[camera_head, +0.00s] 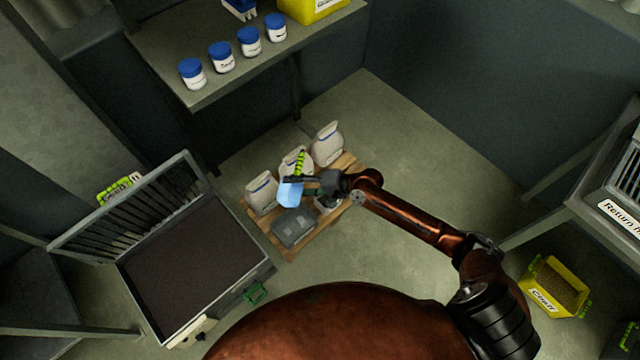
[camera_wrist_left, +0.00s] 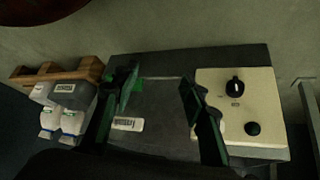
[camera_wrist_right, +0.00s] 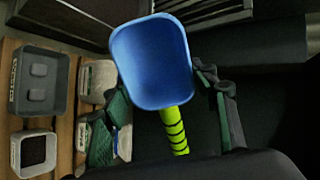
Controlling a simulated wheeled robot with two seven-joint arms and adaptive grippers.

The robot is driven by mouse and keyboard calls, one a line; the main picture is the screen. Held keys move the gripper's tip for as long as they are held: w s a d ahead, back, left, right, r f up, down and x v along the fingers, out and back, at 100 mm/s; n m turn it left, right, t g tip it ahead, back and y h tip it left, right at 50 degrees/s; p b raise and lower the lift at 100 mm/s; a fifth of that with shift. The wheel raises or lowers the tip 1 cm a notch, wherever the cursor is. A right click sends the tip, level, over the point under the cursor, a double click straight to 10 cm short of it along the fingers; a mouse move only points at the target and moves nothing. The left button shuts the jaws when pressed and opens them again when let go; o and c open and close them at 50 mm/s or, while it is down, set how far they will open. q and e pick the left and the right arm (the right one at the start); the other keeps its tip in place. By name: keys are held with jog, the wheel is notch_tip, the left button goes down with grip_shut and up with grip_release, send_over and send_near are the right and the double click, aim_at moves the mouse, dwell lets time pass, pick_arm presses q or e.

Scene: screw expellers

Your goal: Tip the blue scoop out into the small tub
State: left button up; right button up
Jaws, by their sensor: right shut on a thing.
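My right gripper (camera_head: 325,185) is shut on the green, dark-striped handle (camera_wrist_right: 175,130) of the blue scoop (camera_head: 290,193). It holds the scoop above the wooden pallet (camera_head: 262,228). In the right wrist view the scoop's bowl (camera_wrist_right: 152,62) faces the camera, and I see only smooth blue inside, no contents. A small white tub with a dark filling (camera_wrist_right: 38,135) stands on the pallet, left of and apart from the scoop in that view. In the head view the gripper partly hides that area. My left gripper (camera_wrist_left: 158,98) is open and empty.
A grey tub (camera_head: 293,228) and several white bags (camera_head: 327,145) share the pallet. A large open tray machine (camera_head: 190,262) stands to the left. A shelf with blue-lidded jars (camera_head: 222,58) is behind. A yellow bin (camera_head: 553,287) is at right. The floor between is clear.

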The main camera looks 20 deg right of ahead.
pick_arm(q)
jog(key=w+d+f+t+h+b, duration=0.2)
jog(key=w+d+f+b, duration=0.35)
jog(key=b, duration=1.65)
pick_arm(e)
jog(key=w+d+f+n+g, duration=0.1)
jog(key=w+d+f, duration=0.35)
jog(key=f, duration=0.55)
jog(key=w+d+f+g+h, duration=0.1)
jog(key=w+d+f, duration=0.2)
jog(key=d+f, duration=0.5)
jog(key=w+d+f+n+g, duration=0.1)
jog(key=w+d+f, duration=0.2)
jog(key=f, duration=0.9)
pick_arm(q)
jog(key=s+r+n+g+y+p, duration=0.1)
jog(key=s+r+g+p, duration=0.2)
jog(key=r+g+p, duration=0.3)
jog(key=shift+s+a+r+p, duration=0.25)
jog(key=shift+r+p, duration=1.5)
jog(key=shift+r, duration=1.75)
pick_arm(e)
jog(key=s+d+r+g+h, duration=0.2)
jog(key=s+r+g+h, duration=0.2)
jog(key=h, duration=0.5)
jog(key=shift+s+d+h, duration=0.3)
jog(key=shift+s+h, duration=0.1)
jog(key=shift+s, duration=0.05)
